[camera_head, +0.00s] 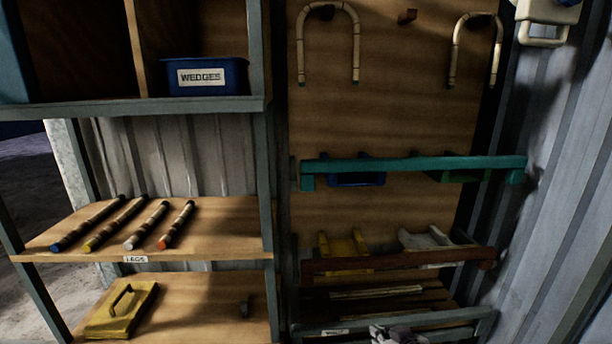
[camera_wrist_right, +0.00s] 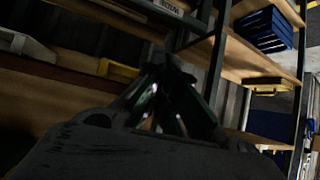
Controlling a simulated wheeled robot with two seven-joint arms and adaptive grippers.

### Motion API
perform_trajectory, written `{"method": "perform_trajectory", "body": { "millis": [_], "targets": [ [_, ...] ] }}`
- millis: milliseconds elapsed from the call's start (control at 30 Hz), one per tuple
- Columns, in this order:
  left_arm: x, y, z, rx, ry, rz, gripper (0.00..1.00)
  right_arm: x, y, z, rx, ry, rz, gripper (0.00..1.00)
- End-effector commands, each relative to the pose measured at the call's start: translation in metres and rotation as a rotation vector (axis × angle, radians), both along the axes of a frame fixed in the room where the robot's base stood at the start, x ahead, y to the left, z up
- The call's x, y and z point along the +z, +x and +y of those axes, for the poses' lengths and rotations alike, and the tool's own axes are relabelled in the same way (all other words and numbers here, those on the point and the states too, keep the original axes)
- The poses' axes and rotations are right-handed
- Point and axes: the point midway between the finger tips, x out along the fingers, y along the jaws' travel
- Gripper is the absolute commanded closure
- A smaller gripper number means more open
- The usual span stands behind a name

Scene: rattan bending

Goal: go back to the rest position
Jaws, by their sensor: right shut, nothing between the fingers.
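My right gripper (camera_wrist_right: 172,90) shows in the right wrist view with its dark fingers together and nothing between them. A grey part at the bottom edge of the head view (camera_head: 395,335) looks like the tip of this gripper, in front of the lower rack. My left gripper is not in view. Two bent rattan canes, one in the middle (camera_head: 356,40) and one at the right (camera_head: 453,60), hang from pegs on the wooden back board. Several straight rods with coloured ends (camera_head: 118,221) lie on the shelf labelled LEGS.
A blue WEDGES bin (camera_head: 206,76) stands on the upper left shelf. A yellow case with a handle (camera_head: 120,310) lies on the lowest shelf. A teal rail (camera_head: 415,164) and a brown rail (camera_head: 400,260) cross the right bay. Corrugated metal wall (camera_head: 565,200) bounds the right side.

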Motion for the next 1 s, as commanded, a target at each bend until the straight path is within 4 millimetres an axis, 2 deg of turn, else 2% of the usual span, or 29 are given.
{"method": "perform_trajectory", "body": {
  "millis": [33, 200, 400, 900, 1000],
  "targets": [
    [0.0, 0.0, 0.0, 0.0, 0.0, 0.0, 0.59, -0.014, -0.016, -0.003, -0.007, -0.015, 0.056, 1.0],
    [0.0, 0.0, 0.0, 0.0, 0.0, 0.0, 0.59, -0.053, -0.067, -0.014, -0.043, -0.066, 0.237, 1.0],
    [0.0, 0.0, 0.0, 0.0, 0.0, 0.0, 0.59, -0.078, -0.113, -0.026, -0.081, -0.112, 0.386, 1.0],
    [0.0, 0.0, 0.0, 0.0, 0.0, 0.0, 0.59, -0.103, -0.181, -0.044, -0.15, -0.182, 0.588, 1.0],
    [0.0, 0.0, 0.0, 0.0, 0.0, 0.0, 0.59, -0.113, -0.177, -0.043, -0.149, -0.18, 0.588, 1.0]
  ]
}}
